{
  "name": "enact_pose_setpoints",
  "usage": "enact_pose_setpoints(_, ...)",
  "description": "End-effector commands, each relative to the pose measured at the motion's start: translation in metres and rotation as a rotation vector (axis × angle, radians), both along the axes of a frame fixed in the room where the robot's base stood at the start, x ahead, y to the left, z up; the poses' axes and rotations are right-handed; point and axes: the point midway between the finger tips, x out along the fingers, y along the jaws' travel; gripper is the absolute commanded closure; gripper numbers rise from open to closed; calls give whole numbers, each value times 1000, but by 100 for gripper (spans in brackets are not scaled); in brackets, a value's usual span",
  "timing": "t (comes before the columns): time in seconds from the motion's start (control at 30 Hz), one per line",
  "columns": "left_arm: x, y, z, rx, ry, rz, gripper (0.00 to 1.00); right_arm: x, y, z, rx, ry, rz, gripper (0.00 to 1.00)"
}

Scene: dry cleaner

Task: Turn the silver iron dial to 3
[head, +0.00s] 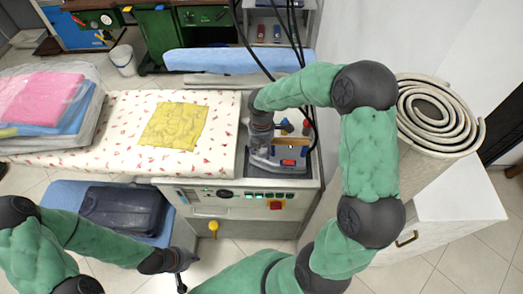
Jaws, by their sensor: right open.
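The silver iron (268,163) sits on the grey rest at the right end of the ironing table, below the dark cables. My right gripper (262,147) is over the left part of the iron, pointing down, and is open. It covers part of the iron. Whether it touches the iron cannot be made out. The dial and its setting are too small or hidden to tell. My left gripper (183,275) hangs low in front of the table, far from the iron. Its fingers are too small to tell open or shut.
The ironing table (110,105) has a yellow cloth (173,126) and, at left, a stack with a pink folded cloth (42,95). A control panel (240,194) lines the front edge. A large rolled mat (430,110) stands on the right. Dark cables (285,40) hang above the iron.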

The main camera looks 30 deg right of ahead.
Motion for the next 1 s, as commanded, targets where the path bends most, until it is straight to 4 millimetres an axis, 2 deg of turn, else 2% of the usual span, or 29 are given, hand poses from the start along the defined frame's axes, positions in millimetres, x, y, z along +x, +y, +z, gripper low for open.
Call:
enact_pose_setpoints(0.13, 0, 0, -2, 0, 0, 0, 100, 0, 0, -8, 0, 0, 0, 47)
enact_pose_setpoints(0.4, 0, 0, -2, 0, 0, 0, 100, 0, 0, -8, 0, 0, -1, 47)
enact_pose_setpoints(0.47, 0, 0, -2, 0, 0, 0, 100, 0, 0, -8, 0, 0, -1, 61)
enact_pose_setpoints(0.6, 0, 0, -2, 0, 0, 0, 100, 0, 0, -8, 0, 0, -1, 100)
enact_pose_setpoints(0.87, 0, 0, -1, 0, 0, 0, 100, 0, 0, -8, 0, 0, -29, 100)
enact_pose_setpoints(1.0, 0, 0, 2, 0, 0, 0, 100, 0, 0, -7, -1, 0, -137, 100)
